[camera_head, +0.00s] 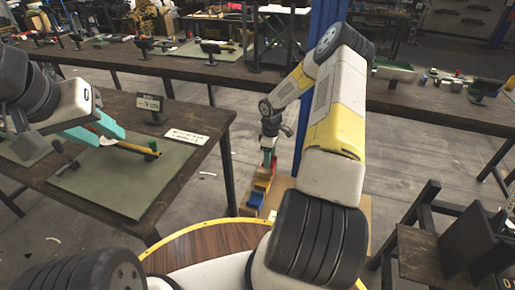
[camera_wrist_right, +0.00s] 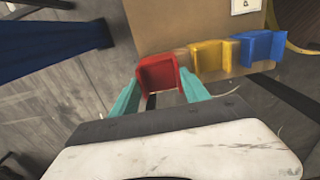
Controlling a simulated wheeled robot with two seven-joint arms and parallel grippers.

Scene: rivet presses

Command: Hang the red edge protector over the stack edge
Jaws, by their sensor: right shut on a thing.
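The red edge protector (camera_wrist_right: 158,73) is a short angled piece between the two teal fingers of my right gripper (camera_wrist_right: 160,92), which is shut on it. It is at the edge of the brown stack (camera_wrist_right: 190,28), in line with a yellow protector (camera_wrist_right: 211,58) and a blue protector (camera_wrist_right: 262,47) at that edge. I cannot tell whether the red one rests on the stack. In the head view my right gripper (camera_head: 268,155) points down over the stack, beyond the round wooden top. My left gripper (camera_head: 95,131) is open above the left table, its teal fingers apart.
A green mat (camera_head: 120,190) with a yellow-and-dark tool lies on the left table (camera_head: 195,112), with signs behind. A blue post (camera_head: 318,35) stands behind my right arm. A dark stand (camera_head: 435,250) is at the right.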

